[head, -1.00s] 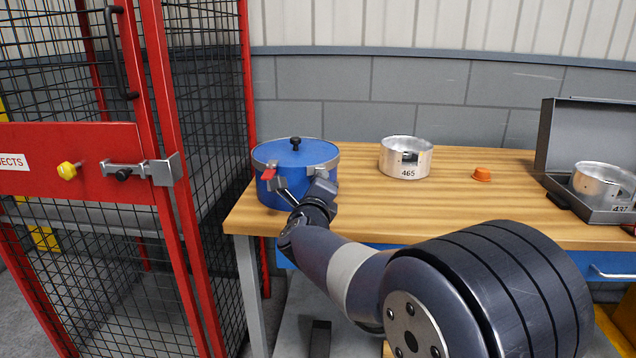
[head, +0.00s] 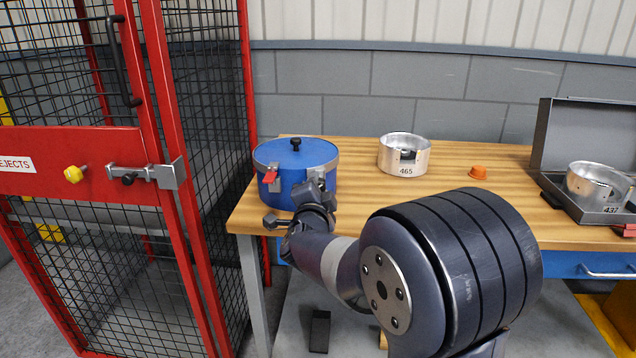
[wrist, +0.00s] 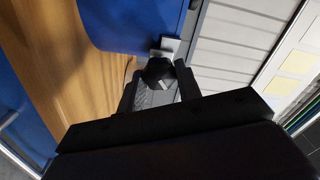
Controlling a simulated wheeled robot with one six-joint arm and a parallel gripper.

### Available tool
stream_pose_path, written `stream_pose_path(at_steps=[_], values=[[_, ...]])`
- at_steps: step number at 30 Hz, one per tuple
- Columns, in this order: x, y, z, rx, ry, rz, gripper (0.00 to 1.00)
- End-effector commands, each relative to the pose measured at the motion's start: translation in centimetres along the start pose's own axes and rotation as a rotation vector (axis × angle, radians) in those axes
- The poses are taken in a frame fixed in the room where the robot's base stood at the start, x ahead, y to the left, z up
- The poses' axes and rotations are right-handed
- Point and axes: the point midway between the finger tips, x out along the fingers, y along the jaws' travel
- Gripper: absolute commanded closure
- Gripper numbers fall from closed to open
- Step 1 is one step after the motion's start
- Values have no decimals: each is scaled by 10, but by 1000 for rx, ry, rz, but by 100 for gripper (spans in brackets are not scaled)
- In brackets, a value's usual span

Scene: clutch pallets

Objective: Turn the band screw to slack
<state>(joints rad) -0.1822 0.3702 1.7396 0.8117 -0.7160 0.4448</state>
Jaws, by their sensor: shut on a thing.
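A blue round drum (head: 295,178) with a flat lid and a black lid knob (head: 296,144) stands at the left end of the bench. A red tab (head: 270,177) on a metal fitting shows on its front left rim. My gripper (head: 316,190) is at the drum's front right side. In the wrist view my gripper (wrist: 158,84) is shut on a black screw knob (wrist: 157,70) with a pale mark, beside a light metal bracket on the blue drum wall (wrist: 125,22). My gripper hides this knob in the head view.
A silver ring marked 465 (head: 404,155) and an orange cap (head: 478,172) sit on the wooden bench (head: 440,205). An open grey case (head: 560,195) holds ring 437 (head: 592,182). A red mesh cage marked rejects (head: 70,160) stands close on the left.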

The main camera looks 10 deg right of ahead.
Motion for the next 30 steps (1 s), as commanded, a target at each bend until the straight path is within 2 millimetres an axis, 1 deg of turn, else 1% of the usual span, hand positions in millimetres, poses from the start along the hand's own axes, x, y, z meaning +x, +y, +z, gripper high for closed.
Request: stream_pose_path(at_steps=[18, 24, 30], values=[[0, -2, 0, -578, -3, 3, 90], [0, -2, 0, -728, -3, 1, 90], [0, -1, 1, -832, -3, 2, 90]])
